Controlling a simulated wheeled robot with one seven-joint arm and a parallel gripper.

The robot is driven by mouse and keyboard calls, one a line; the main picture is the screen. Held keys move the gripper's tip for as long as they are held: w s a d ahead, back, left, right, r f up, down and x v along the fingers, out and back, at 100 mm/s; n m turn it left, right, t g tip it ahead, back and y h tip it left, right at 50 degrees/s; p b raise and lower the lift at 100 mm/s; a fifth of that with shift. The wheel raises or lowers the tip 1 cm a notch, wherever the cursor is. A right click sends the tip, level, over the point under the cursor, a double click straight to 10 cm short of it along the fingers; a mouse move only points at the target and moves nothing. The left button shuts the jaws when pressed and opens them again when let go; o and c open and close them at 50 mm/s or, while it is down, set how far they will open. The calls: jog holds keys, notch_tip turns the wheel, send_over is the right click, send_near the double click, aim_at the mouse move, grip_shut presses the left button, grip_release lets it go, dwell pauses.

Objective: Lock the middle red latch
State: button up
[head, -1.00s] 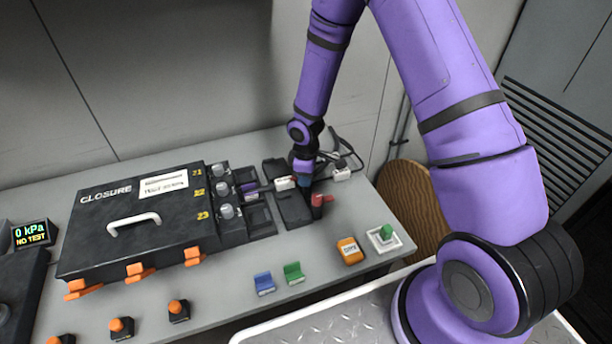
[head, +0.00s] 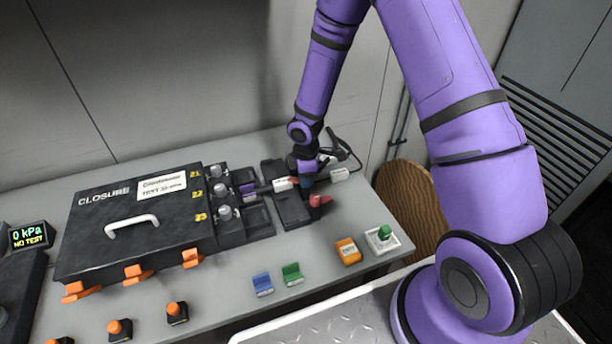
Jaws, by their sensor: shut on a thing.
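The red latch (head: 320,201) sits at the right edge of a dark flat fixture (head: 291,210), to the right of the black closure box. I cannot tell how far the latch is turned.
The black closure box (head: 120,225) with orange latches stands at left. Knobs (head: 220,191) and trays lie between it and the fixture. Blue (head: 262,284) and green (head: 292,274) holders, an orange block (head: 348,251) and a green button (head: 385,232) are in front. Black cables (head: 345,150) loop behind.

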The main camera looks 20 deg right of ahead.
jog(key=shift+s+a, duration=0.15)
jog(key=shift+a, duration=0.3)
jog(key=o, duration=0.8)
jog(key=shift+a, duration=0.1)
jog(key=shift+o, duration=0.2)
jog(key=shift+d, duration=0.2)
jog(key=shift+r, duration=0.25)
notch_tip(320, 180, up, 10)
jog(key=shift+r, duration=0.15)
jog(key=shift+s, duration=0.1)
